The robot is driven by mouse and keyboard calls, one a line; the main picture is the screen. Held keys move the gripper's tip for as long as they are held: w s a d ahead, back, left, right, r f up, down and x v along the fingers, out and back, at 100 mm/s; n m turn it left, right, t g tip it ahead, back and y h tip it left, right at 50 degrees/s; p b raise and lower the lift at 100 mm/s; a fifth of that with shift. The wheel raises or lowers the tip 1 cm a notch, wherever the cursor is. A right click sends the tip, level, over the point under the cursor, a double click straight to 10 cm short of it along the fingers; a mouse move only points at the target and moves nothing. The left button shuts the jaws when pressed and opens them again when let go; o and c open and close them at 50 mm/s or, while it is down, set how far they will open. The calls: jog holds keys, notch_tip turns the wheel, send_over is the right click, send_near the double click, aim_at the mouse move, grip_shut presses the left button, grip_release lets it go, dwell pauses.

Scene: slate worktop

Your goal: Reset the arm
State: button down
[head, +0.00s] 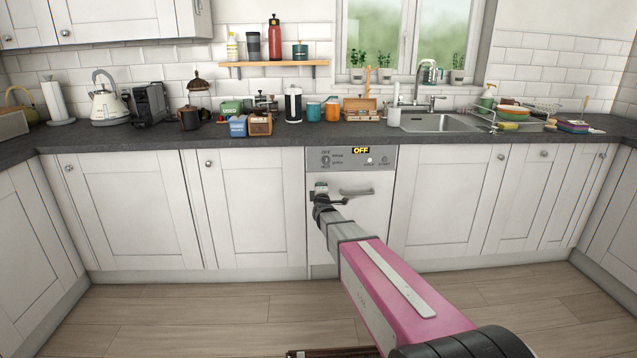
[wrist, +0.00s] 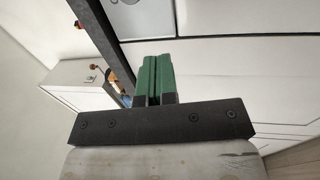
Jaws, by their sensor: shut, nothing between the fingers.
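My arm reaches forward from the lower right of the head view. My gripper (head: 321,188) is at its far end, in front of the dishwasher (head: 350,220) and below the worktop edge. It appears close to the dishwasher's upper door, left of the handle, but I cannot tell the exact gap. In the wrist view my gripper (wrist: 155,62) has its green finger pads pressed together with nothing between them.
A sink (head: 435,123) and dish rack (head: 512,116) are at right. The wooden floor (head: 210,315) is mostly clear.

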jog(key=s+d+f+m+g+y, duration=0.1)
jog(key=s+d+f+m+g, duration=0.1)
jog(key=s+f+m+g, duration=0.5)
jog(key=s+d+f+m+g, duration=0.1)
jog(key=s+d+f+g, duration=0.3)
jog(key=s, duration=0.7)
jog(key=s+d+f+m+g, duration=0.1)
jog(key=s+m+g, duration=0.2)
jog(key=s, duration=0.5)
jog(key=s+d+f+m+g, duration=0.2)
jog(key=s+m+g, duration=0.1)
jog(key=s, duration=0.4)
jog(key=s+d+f+m+g+h, duration=0.1)
jog(key=s+m+g, duration=0.2)
jog(key=s, duration=0.5)
jog(key=shift+s+d+f+m, duration=0.15)
jog(key=shift+s+f+m, duration=0.2)
jog(key=shift+m, duration=0.15)
jog(key=shift+w, duration=0.1)
